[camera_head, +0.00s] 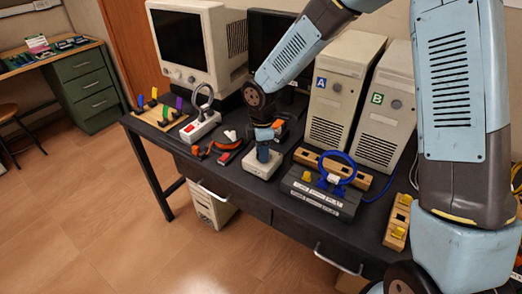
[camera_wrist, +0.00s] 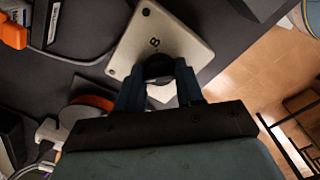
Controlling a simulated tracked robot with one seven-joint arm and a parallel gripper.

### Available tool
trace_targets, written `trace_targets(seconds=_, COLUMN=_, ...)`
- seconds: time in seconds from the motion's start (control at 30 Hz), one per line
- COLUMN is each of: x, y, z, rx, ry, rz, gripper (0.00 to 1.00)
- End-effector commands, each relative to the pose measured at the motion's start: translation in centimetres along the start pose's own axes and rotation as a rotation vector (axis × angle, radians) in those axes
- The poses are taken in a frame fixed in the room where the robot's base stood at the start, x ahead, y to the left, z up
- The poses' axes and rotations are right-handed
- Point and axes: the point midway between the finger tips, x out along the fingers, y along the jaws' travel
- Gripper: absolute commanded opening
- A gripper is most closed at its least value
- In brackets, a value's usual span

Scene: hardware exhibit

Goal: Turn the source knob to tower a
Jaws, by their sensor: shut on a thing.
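The source switch box (camera_head: 256,170) is a small beige box near the front middle of the desk. In the wrist view its beige top (camera_wrist: 182,28) shows a dark letter B. My gripper (camera_head: 264,152) points down onto the box. In the wrist view its two fingers (camera_wrist: 158,80) are shut on the dark round knob (camera_wrist: 158,66). The knob is partly hidden by the fingers, and I cannot tell which way it points. Tower A (camera_head: 337,92), with a blue A label, and tower B (camera_head: 388,112), with a green B label, stand upright behind to the right.
A dark box with a blue cable loop (camera_head: 318,192) stands close right of the switch box. Orange and red parts (camera_head: 226,156) lie to its left. A beige monitor (camera_head: 198,45), a red-switch power strip (camera_head: 200,127) and a wooden peg rack (camera_head: 158,115) are farther left.

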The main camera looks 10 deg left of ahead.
Motion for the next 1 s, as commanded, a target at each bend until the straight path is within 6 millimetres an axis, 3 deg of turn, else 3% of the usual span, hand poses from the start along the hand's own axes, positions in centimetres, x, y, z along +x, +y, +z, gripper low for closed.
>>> trace_targets(seconds=0.27, x=-0.1, y=0.3, z=0.4, rx=0.004, ry=-0.003, rz=0.004, gripper=0.07)
trace_targets(seconds=0.3, x=-0.1, y=0.3, z=0.4, rx=0.004, ry=-0.003, rz=0.004, gripper=0.38)
trace_targets(seconds=0.57, x=0.0, y=0.1, z=0.2, rx=0.002, ry=-0.001, rz=0.002, gripper=0.62)
trace_targets(seconds=0.83, x=-0.1, y=0.1, z=0.1, rx=0.001, ry=0.0, rz=0.002, gripper=0.62)
trace_targets(seconds=1.0, x=-1.7, y=0.2, z=0.0, rx=0.002, ry=0.001, rz=0.005, gripper=0.62)
